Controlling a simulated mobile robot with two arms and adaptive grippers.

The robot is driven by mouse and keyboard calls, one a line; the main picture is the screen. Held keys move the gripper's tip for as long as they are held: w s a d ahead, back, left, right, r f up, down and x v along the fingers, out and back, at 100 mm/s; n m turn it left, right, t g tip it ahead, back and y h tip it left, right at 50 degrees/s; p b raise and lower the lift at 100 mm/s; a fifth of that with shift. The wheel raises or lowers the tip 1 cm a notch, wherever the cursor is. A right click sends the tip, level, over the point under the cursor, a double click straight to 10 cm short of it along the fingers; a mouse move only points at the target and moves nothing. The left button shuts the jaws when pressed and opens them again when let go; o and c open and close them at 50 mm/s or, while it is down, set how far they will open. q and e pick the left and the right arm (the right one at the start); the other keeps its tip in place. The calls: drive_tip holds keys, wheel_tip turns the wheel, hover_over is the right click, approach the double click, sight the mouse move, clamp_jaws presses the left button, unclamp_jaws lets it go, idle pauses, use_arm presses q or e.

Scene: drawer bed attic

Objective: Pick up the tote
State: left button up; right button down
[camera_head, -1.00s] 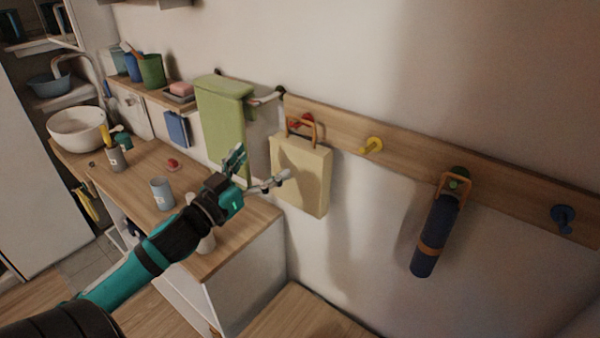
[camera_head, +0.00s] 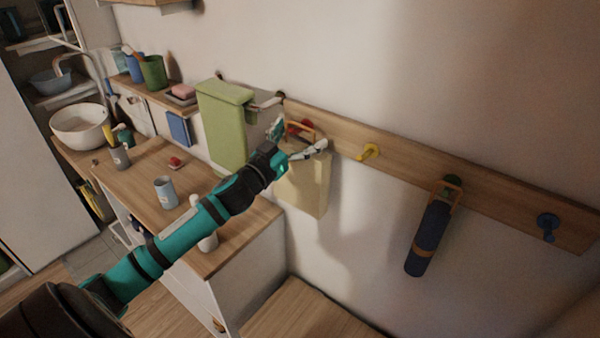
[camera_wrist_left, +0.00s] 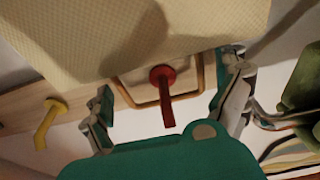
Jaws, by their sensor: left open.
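The tote (camera_head: 308,190) is a pale yellow bag with a brown handle (camera_head: 303,130), hanging from a red hook (camera_head: 294,126) on the wall rail. My left gripper (camera_head: 298,139) is open in front of the tote's top and hides part of it. In the left wrist view, the tote's woven body (camera_wrist_left: 130,35) fills the top, and its handle (camera_wrist_left: 200,75) loops around the red hook (camera_wrist_left: 163,88). The left fingers stand apart on either side of the handle and hook, with nothing gripped. My right gripper is not in view.
The wooden rail (camera_head: 400,162) also carries a yellow hook (camera_head: 368,152), a hanging dark blue bottle-shaped item (camera_head: 428,235) and a blue hook (camera_head: 548,224). A green towel (camera_head: 224,130) hangs left of the tote. A counter (camera_head: 140,172) with a grey cup (camera_head: 166,192) stands below left.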

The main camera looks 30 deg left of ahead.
use_arm(q)
drive_tip(key=shift+w, duration=0.2)
drive_tip(key=shift+s, duration=0.1)
drive_tip(key=shift+c, duration=0.8)
drive_tip(key=c, duration=1.4)
drive_tip(key=shift+r, duration=0.15)
